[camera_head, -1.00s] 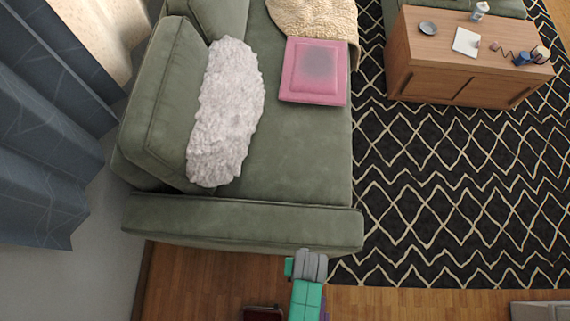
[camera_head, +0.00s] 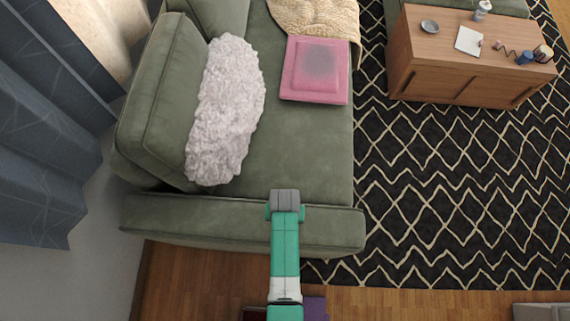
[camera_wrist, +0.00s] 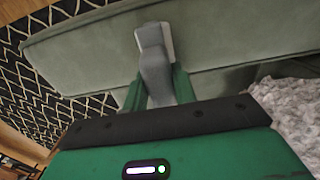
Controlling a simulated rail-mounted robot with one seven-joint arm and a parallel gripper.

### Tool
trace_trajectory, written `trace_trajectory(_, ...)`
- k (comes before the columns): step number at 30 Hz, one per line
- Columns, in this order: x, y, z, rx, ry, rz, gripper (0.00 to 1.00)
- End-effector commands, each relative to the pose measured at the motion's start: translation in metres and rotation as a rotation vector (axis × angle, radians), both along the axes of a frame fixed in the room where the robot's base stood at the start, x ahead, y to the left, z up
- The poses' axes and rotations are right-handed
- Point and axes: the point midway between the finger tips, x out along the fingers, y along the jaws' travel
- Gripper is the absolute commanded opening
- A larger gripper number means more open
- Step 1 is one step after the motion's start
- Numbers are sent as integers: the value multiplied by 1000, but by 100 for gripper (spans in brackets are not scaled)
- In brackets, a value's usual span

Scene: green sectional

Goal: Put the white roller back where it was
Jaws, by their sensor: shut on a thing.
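My gripper (camera_head: 286,212) is over the near armrest of the green sofa in the head view. In the wrist view its green fingers (camera_wrist: 158,85) are shut on a grey thing with a pale, whitish part behind it, which seems to be the white roller (camera_wrist: 167,40). From above, the roller cannot be told apart from the grey end of my gripper. In the wrist view the held thing appears in front of the green armrest (camera_wrist: 90,50); I cannot tell whether it touches it.
A fluffy white cushion (camera_head: 225,110) and a pink square cushion (camera_head: 315,70) lie on the sofa (camera_head: 300,150). The seat between them and the armrest is clear. A wooden coffee table (camera_head: 470,70) with small items stands on the black patterned rug (camera_head: 430,180).

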Motion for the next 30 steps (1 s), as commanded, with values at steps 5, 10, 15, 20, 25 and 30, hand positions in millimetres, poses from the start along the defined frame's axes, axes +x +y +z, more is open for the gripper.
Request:
trace_trajectory(5,-1,0,-19,0,0,0,6)
trace_trajectory(10,-1,0,-18,0,0,0,6)
trace_trajectory(15,-1,0,-20,0,0,0,35)
trace_trajectory(20,-1,0,-20,0,0,0,49)
trace_trajectory(25,-1,0,-19,0,0,0,49)
trace_trajectory(30,0,0,6,0,-3,0,49)
